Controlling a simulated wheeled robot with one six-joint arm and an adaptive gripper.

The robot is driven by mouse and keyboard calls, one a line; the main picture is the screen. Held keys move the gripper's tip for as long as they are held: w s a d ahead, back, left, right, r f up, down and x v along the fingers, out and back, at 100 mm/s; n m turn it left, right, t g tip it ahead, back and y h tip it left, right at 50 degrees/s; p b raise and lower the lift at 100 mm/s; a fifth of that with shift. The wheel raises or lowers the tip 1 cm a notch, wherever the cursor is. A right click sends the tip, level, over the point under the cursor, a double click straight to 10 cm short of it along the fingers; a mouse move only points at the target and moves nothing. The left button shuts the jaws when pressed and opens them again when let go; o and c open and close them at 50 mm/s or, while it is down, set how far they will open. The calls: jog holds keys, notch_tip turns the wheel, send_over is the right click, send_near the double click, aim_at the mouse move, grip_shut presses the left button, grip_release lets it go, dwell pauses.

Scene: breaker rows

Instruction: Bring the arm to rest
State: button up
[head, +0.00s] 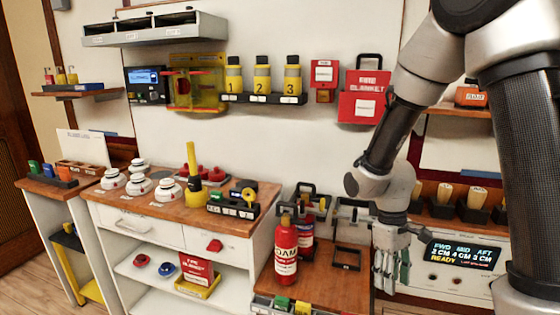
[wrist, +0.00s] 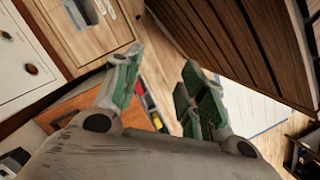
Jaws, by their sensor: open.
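My arm comes in from the upper right of the head view and bends down. My gripper (head: 391,268) hangs at its end, to the right of the red foam extinguisher (head: 286,250) and left of the display panel (head: 462,252). In the wrist view my gripper (wrist: 160,90) shows two green-padded fingers spread apart, with nothing between them. I see no contact between the fingers and anything around them.
A low wooden surface (head: 325,282) holds extinguishers and a black frame (head: 347,257) just left of my gripper. A white cabinet (head: 180,235) with detectors stands further left. Numbered yellow canisters (head: 262,78) and a fire blanket box (head: 364,97) are on the wall.

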jog(key=s+d+r+m+t, duration=0.2)
jog(key=s+d+r, duration=0.1)
jog(key=r, duration=0.4)
jog(key=s+d+r+m+t, duration=0.2)
jog(key=s+d+r, duration=0.1)
jog(key=r, duration=0.5)
jog(key=s+d+r+m+t, duration=0.2)
jog(key=s+d+r+t, duration=0.1)
jog(key=r, duration=0.5)
jog(key=shift+s+d+r+y, duration=0.15)
jog(key=shift+s+d+y, duration=0.1)
jog(key=shift+s+y, duration=0.25)
